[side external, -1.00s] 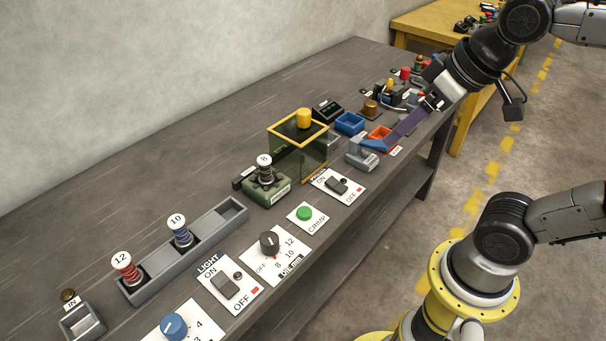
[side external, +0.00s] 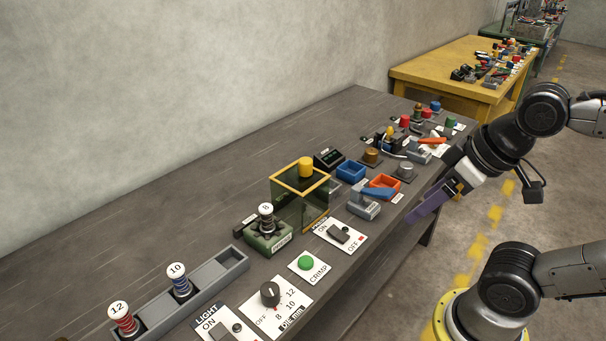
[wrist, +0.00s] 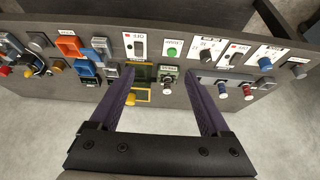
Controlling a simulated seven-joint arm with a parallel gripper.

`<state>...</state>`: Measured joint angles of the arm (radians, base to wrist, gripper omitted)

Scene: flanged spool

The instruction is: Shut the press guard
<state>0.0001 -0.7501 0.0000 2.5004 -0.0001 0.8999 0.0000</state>
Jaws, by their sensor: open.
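The press guard (side external: 316,212) is a dark see-through box with a yellow top frame and a yellow knob (side external: 306,167). In the side view it stands right of the green base (side external: 268,240) carrying the spool marked 8 (side external: 266,212), which is outside the box. In the wrist view the guard (wrist: 141,76) shows partly behind my left finger, beside the spool (wrist: 167,91). My gripper (side external: 415,222) has long purple fingers and hangs off the bench's front edge, clear of the guard. In the wrist view its fingers (wrist: 160,72) are wide apart with nothing between them.
In front are a switch plate (side external: 340,236) and the green CRIMP button (side external: 306,263). A rack (side external: 213,278) holds spools. The back bench strip is bare.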

